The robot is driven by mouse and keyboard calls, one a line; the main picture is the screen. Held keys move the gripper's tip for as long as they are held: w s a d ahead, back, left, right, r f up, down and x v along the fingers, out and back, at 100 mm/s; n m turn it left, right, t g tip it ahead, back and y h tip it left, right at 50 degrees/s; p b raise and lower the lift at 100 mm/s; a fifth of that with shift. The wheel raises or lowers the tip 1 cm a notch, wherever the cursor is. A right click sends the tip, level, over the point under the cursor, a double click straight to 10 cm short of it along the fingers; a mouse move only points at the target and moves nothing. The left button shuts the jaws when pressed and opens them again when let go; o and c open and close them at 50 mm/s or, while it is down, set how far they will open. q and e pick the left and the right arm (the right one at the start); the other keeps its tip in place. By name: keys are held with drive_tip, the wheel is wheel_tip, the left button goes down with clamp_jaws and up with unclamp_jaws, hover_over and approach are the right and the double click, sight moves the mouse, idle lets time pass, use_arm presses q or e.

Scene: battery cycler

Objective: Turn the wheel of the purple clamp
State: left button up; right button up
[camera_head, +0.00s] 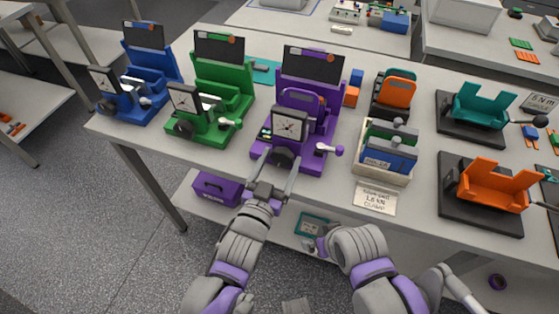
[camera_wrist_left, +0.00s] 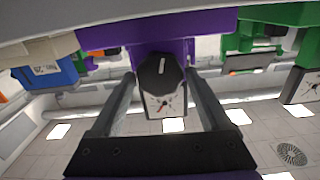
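The purple clamp (camera_head: 305,110) stands at the front edge of the table, with a dial gauge (camera_head: 290,125), a handle with a pale knob on its right and a black wheel (camera_head: 283,157) low on its front. My left gripper (camera_head: 279,172) reaches up to the wheel from the front. The left wrist view shows the black wheel (camera_wrist_left: 160,75), with a white pointer mark, between the two fingers of the open gripper (camera_wrist_left: 161,80). Gaps show on both sides of the wheel. My right arm is below the table edge, and its gripper cannot be made out.
A green clamp (camera_head: 220,90) and a blue clamp (camera_head: 150,75) stand to the left. To the right are a beige tray (camera_head: 361,172) with blocks, a card (camera_head: 375,198), and teal (camera_head: 482,105) and orange (camera_head: 493,185) fixtures on black plates. A purple box (camera_head: 215,190) is under the table.

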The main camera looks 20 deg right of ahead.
use_arm(q)
drive_tip(key=c, duration=1)
drive_tip(key=n+b, duration=0.3)
drive_tip(key=n, duration=0.2)
drive_tip(key=shift+a+f+n, duration=0.1)
drive_tip(key=shift+f+n, duration=0.05)
drive_tip(key=shift+n, duration=0.25)
drive_tip(key=shift+n+b, duration=1.3)
drive_tip(key=shift+n, duration=0.8)
drive_tip(key=o, duration=1.4)
drive_tip(key=shift+c, duration=0.2)
